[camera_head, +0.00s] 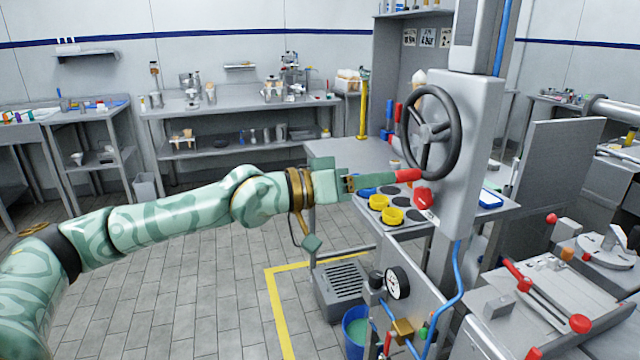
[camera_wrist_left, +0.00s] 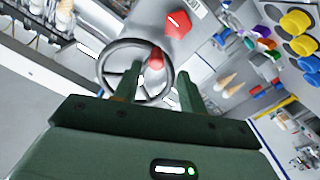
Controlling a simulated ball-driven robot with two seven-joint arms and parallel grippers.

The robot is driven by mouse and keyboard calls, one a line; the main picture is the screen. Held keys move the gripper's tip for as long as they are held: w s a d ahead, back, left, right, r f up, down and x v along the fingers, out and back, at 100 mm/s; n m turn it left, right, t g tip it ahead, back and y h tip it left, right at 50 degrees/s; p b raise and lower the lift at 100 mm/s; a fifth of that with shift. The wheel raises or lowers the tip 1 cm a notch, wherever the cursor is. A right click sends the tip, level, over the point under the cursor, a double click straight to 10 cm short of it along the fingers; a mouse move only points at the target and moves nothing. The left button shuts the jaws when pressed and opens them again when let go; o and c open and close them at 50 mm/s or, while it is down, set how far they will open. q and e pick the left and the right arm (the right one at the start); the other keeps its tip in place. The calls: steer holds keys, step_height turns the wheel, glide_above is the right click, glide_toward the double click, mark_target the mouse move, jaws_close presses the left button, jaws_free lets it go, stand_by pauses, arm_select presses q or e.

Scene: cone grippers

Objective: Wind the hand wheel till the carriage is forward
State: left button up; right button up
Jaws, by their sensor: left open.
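The hand wheel (camera_head: 457,135) has a dark rim and grey spokes and stands upright on the side of a grey column (camera_head: 478,150). Its red handle (camera_head: 408,175) sticks out from the lower rim. My left gripper (camera_head: 392,178) is open, with its fingertips at the red handle. In the left wrist view the wheel (camera_wrist_left: 104,66) lies beyond the fingers (camera_wrist_left: 158,76), and the red handle (camera_wrist_left: 156,60) shows between the fingertips. I cannot tell from these views whether a finger touches it. I cannot make out which part is the carriage. My right gripper is not in view.
A red knob (camera_head: 423,197) sits on the column just below the wheel. A gauge (camera_head: 397,283) and a blue hose (camera_head: 457,265) are lower down. A machine with red-tipped levers (camera_head: 545,300) stands at the right.

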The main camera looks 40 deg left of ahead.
arm_select(q)
steer(key=p+v, duration=0.3)
steer(key=v, duration=0.8)
steer(key=shift+s+a, duration=0.3)
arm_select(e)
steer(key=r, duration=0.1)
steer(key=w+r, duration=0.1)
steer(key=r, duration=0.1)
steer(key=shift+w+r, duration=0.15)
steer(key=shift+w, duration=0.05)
